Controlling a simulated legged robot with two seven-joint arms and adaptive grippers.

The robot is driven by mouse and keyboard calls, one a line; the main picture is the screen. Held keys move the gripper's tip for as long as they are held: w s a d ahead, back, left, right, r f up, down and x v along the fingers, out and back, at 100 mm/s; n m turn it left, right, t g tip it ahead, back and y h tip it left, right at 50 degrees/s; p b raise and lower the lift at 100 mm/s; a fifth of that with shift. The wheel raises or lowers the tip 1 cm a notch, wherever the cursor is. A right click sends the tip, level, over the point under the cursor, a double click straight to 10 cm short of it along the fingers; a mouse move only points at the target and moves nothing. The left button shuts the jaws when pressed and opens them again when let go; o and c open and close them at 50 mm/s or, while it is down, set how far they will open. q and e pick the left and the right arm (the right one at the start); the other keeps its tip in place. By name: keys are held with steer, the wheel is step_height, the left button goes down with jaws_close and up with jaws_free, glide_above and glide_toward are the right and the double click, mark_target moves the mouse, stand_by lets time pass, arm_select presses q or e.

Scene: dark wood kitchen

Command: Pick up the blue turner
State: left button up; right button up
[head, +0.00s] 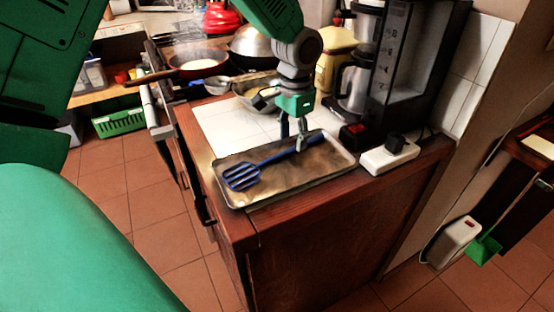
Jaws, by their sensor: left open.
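The blue turner (242,176) lies on a shallow metal tray (318,176) on the wooden counter. Its slotted head is at the left end of the tray and its handle runs up to the right. My left gripper (293,144) is open and points down at the handle side of the turner. One fingertip shows near the handle; whether it touches the turner I cannot tell. My right gripper is not in view.
A coffee machine (405,80) stands right of the tray, with a white power strip (389,156) before it. Behind are a pan (197,62) on the stove and a metal bowl (258,92). White tiles (220,128) beside the tray are clear.

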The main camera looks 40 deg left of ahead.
mark_target(292, 149)
arm_select(q)
steer(key=f, duration=0.1)
steer(key=a+f, duration=0.1)
steer(key=f, duration=0.1)
steer(key=shift+f, duration=0.1)
steer(key=shift+d, duration=0.3)
steer(key=shift+c, duration=0.7)
steer(key=shift+d, duration=0.15)
steer(key=c, duration=0.7)
steer(key=shift+d, duration=0.1)
jaws_close()
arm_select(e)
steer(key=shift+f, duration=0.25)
arm_select(q)
steer(key=shift+r, duration=0.2)
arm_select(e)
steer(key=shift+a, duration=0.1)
arm_select(q)
steer(key=shift+a+r, duration=0.2)
step_height(292, 149, up, 10)
steer(key=p, duration=0.1)
steer(key=shift+f, duration=0.2)
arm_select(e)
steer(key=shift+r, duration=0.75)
